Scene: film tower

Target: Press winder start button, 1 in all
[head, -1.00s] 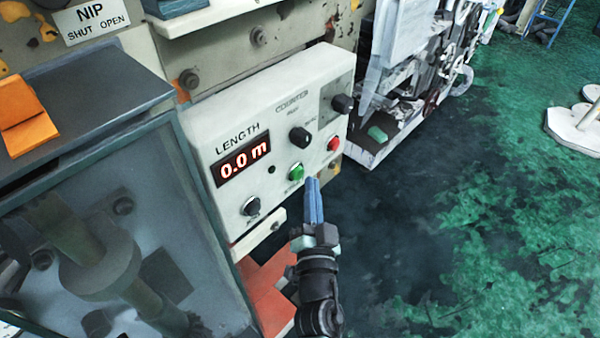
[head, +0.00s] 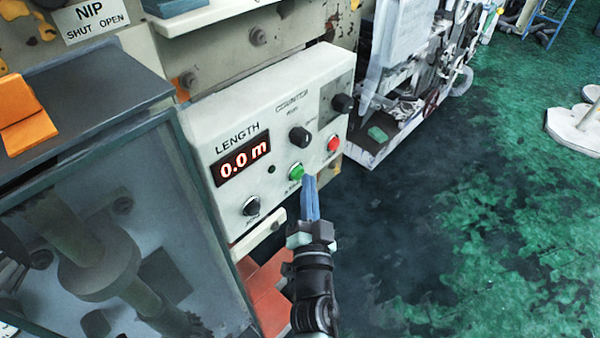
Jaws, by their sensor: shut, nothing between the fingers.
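The control panel (head: 228,128) is a white box with a red display (head: 241,160) reading 0.0 m under the word LENGTH. A green button (head: 296,171) sits low in its middle, with a red button (head: 333,145) to its right. Which one is the winder start button cannot be read from the blurred labels. My gripper (head: 309,179) is shut and empty, its blue fingers pointing up at the panel. The fingertips show just below and right of the green button. I cannot tell whether they touch the panel.
Black knobs (head: 299,137) and a dark button (head: 251,206) are also on the panel. A glass-fronted cabinet (head: 80,225) stands at left with an orange block (head: 24,125) on top. A machine (head: 425,70) stands behind.

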